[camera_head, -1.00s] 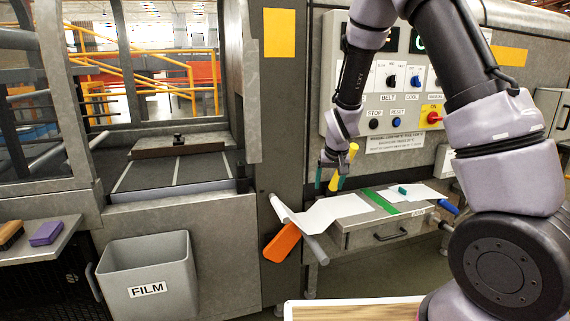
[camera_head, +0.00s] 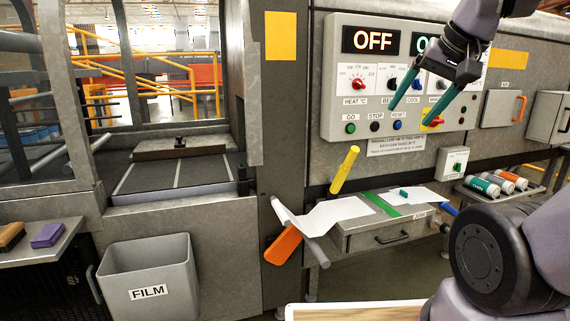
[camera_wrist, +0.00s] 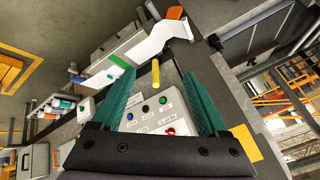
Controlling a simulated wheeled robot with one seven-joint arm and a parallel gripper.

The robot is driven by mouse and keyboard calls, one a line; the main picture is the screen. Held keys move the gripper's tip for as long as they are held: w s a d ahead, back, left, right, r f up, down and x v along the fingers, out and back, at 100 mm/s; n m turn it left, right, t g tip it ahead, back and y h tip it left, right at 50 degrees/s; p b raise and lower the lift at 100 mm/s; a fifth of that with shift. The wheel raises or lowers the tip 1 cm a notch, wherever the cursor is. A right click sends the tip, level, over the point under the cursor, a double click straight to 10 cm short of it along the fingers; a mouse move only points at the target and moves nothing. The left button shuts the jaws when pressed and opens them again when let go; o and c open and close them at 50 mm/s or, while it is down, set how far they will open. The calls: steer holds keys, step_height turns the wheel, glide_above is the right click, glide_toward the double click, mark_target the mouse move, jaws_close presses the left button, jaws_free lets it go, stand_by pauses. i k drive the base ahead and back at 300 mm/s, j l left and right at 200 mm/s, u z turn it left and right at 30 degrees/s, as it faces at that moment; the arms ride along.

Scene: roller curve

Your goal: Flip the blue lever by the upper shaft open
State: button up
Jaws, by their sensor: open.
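The blue lever (camera_head: 449,208) sticks out at the right end of the paper bench, low and tilted. Its shaft is small and hard to make out. A yellow lever (camera_head: 345,170) stands up at the back of the bench, leaning a little right. An orange lever (camera_head: 282,244) hangs down at the bench's left end. My gripper (camera_head: 409,118) has teal fingers spread apart with nothing between them. It hovers in front of the control panel, above and left of the blue lever and apart from it. The yellow lever (camera_wrist: 155,75) shows between the fingers in the wrist view.
The control panel (camera_head: 350,100) with knobs and an OFF display is behind my gripper. A bench (camera_head: 375,238) with a drawer bears white paper and a green strip. Several bottles (camera_head: 495,184) lie on a shelf at right. A grey FILM bin (camera_head: 150,275) stands at left.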

mark_target(444, 205)
steer(key=z, duration=1.05)
steer(key=i+l+u, duration=0.1)
steer(key=i, duration=0.45)
steer(key=i+l+u, duration=0.15)
steer(key=i+l, duration=0.15)
steer(key=i, duration=0.25)
steer(key=i+l+u, duration=0.1)
steer(key=i+l, duration=0.2)
steer(key=i, duration=0.2)
steer(key=i+l+u, duration=0.1)
steer(key=i+l, duration=0.25)
steer(key=i, duration=0.2)
